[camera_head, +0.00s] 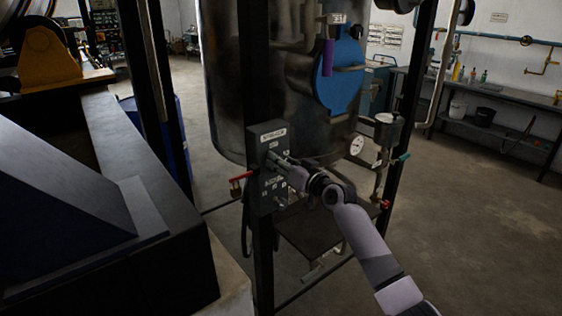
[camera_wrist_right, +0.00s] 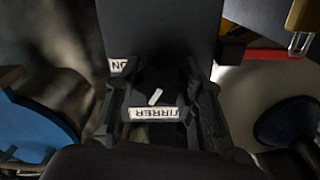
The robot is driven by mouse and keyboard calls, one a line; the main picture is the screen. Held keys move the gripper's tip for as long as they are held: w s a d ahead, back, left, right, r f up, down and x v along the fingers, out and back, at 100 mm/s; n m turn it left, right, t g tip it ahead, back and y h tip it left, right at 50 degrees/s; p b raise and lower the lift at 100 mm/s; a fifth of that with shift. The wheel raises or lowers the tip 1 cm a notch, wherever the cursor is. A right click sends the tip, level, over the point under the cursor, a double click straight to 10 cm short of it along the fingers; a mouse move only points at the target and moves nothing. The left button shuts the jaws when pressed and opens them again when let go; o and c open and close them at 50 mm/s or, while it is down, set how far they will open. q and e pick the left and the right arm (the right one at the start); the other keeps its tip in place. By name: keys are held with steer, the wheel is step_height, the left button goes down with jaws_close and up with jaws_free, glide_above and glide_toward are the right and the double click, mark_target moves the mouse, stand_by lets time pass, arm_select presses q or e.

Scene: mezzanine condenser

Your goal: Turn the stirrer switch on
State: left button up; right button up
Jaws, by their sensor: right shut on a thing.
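The grey switch panel (camera_head: 265,190) is fixed to a dark upright post in front of the large steel vessel. My right gripper (camera_head: 279,160) reaches its upper part from the right. In the right wrist view my right gripper (camera_wrist_right: 157,100) is shut on the dark stirrer switch knob (camera_wrist_right: 155,97), which carries a white pointer mark lying slanted. An upside-down "STIRRER" label (camera_wrist_right: 153,114) shows between the fingers. Part of an upside-down "ON" label (camera_wrist_right: 118,66) shows beyond the left finger. The fingers partly hide the knob. My left gripper is not in view.
The steel vessel (camera_head: 228,85) with a blue round cover (camera_head: 343,78) stands behind the panel. A red-handled valve (camera_head: 240,180) is left of the panel; a gauge (camera_head: 357,145) is right of it. Dark machinery fills the left. Floor at right is open before a bench (camera_head: 490,95).

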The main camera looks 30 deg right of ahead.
steer(key=m, duration=0.3)
steer(key=shift+d+m+p, duration=0.1)
steer(key=shift+m+p, duration=0.2)
steer(key=shift+m, duration=0.1)
steer(key=m, duration=0.2)
steer(key=shift+m+p, duration=0.3)
steer(key=shift+p, duration=0.05)
steer(key=m+p, duration=0.1)
steer(key=m, duration=0.4)
steer(key=shift+f+m+p, duration=0.15)
steer(key=shift+m+p, duration=0.15)
steer(key=shift+p, duration=0.05)
steer(key=o, duration=1.2)
steer(key=shift+d, duration=0.1)
steer(key=shift+c, duration=0.2)
steer(key=shift+s, duration=0.2)
steer(key=s, duration=1.1)
steer(key=shift+s+d, duration=0.3)
steer(key=shift+d, duration=0.15)
